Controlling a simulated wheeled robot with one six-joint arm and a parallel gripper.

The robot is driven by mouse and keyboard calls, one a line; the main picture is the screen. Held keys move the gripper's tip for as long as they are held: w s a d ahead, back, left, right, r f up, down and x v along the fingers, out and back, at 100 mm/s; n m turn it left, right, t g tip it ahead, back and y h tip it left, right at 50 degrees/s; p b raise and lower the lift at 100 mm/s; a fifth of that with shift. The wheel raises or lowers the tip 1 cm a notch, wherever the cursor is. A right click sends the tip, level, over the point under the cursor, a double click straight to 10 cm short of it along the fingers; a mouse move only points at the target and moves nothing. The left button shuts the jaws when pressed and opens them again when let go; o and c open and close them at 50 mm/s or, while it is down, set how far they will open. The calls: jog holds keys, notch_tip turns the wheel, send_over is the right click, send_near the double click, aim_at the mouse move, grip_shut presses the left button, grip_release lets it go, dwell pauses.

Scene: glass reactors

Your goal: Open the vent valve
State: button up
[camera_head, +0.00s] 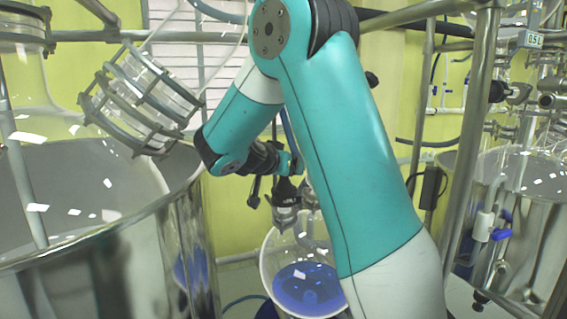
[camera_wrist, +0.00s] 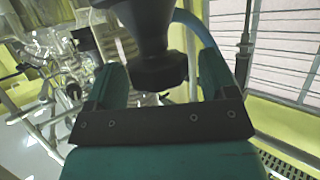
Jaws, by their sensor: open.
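My gripper (camera_wrist: 162,80) is open in the wrist view, with one teal finger on the left and one on the right. A dark, stepped knob-like part (camera_wrist: 155,30) shows between the fingers; it may be the vent valve, but I cannot tell for sure. Whether the fingers touch it is not clear. In the head view my gripper (camera_head: 291,164) is small and partly hidden behind my arm, just above dark fittings (camera_head: 285,195) over a round glass vessel (camera_head: 268,262) with blue liquid. No valve handle can be made out clearly there.
A large shiny metal vessel (camera_head: 130,265) fills the left, with a clamped glass flange (camera_head: 145,95) above it. Metal frame posts (camera_head: 473,130) and another glass reactor (camera_head: 520,190) with a blue-handled valve (camera_head: 500,234) stand on the right. A blue hose (camera_wrist: 195,28) runs beside the right finger.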

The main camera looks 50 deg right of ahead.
jog(key=shift+d+f, duration=0.1)
jog(key=c, duration=0.9)
jog(key=shift+n+t+b, duration=0.4)
jog(key=shift+t+b, duration=0.05)
jog(key=shift+t, duration=0.05)
jog(key=n+t+y+b, duration=0.1)
jog(key=n+t+b, duration=0.1)
jog(key=t, duration=0.1)
jog(key=shift+n, duration=0.4)
jog(key=n+t+y, duration=0.1)
jog(key=n+t+y+b, duration=0.1)
jog(key=n+t+y, duration=0.1)
jog(key=shift+s+d+n, duration=0.1)
jog(key=shift+d+n, duration=0.05)
jog(key=shift+n, duration=0.15)
jog(key=n+t+y+b, duration=0.1)
jog(key=n+t+y, duration=0.1)
jog(key=shift+d+n, duration=0.1)
jog(key=shift+n, duration=0.2)
jog(key=n+t+y+b, duration=0.1)
jog(key=n+y, duration=0.1)
jog(key=n+y+b, duration=0.2)
jog(key=y, duration=0.1)
jog(key=shift+n+t+y, duration=0.3)
jog(key=shift+t, duration=0.1)
jog(key=shift+a+n+y+b, duration=0.2)
jog(key=shift+n+y+b, duration=0.25)
jog(key=shift+n+y, duration=2)
